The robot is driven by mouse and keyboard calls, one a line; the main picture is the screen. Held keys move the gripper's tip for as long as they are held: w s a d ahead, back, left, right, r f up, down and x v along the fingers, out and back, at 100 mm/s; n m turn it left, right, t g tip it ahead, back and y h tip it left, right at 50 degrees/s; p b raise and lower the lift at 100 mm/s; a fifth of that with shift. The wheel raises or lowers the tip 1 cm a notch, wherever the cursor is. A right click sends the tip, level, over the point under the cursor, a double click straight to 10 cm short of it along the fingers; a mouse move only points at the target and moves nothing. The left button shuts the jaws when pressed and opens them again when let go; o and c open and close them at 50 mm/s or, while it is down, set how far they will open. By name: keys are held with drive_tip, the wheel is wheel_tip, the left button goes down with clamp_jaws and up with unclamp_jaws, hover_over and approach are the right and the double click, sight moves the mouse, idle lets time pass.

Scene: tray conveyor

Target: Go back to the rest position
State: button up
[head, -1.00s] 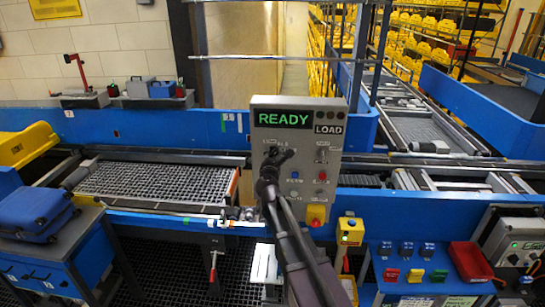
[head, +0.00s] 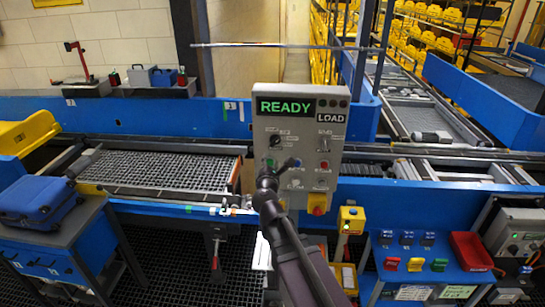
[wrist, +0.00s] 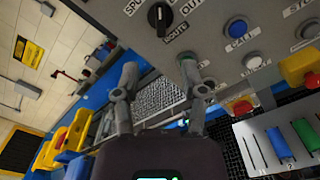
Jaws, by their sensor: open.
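My gripper (head: 281,166) is in front of the lower left part of the grey control panel (head: 329,150), with my dark arm reaching up to it from the bottom of the head view. In the wrist view my gripper (wrist: 159,68) has its two fingers spread apart, with nothing between them. The panel's black rotary knob (wrist: 158,18) is above the fingertips in the wrist view and looks apart from them. The panel display (head: 285,106) reads READY, and a LOAD label is beside it. My gripper hides part of the panel's lower left controls.
A conveyor with a mesh tray (head: 160,170) runs left of the panel. A blue case (head: 42,200) lies on a blue cart at the left. A yellow button box (head: 351,220) and a red bin (head: 469,251) are at the lower right. A horizontal bar (head: 250,45) crosses behind the panel.

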drive_tip(key=shift+s, duration=0.35)
drive_tip(key=s+d+f+m+g+h+b, duration=0.2)
drive_tip(key=s+d+f+m+g+b, duration=0.15)
drive_tip(key=d+f+m, duration=0.4)
drive_tip(key=s+d+f+m+g+h+b, duration=0.25)
drive_tip(key=d+f+m+g, duration=0.3)
drive_tip(key=f+m, duration=0.3)
drive_tip(key=s+a+f+m+g+y+b, duration=0.2)
drive_tip(key=s+f+m+g+y+b, duration=0.4)
drive_tip(key=s+f+m, duration=0.4)
drive_tip(key=s+f+g+y, duration=0.1)
drive_tip(key=s+f+g, duration=0.1)
drive_tip(key=s+f, duration=0.3)
drive_tip(key=shift+s+g+y+b, duration=0.3)
drive_tip(key=shift+g+y, duration=0.05)
drive_tip(key=shift+g, duration=0.05)
drive_tip(key=shift+d+f, duration=0.1)
idle(0.4)
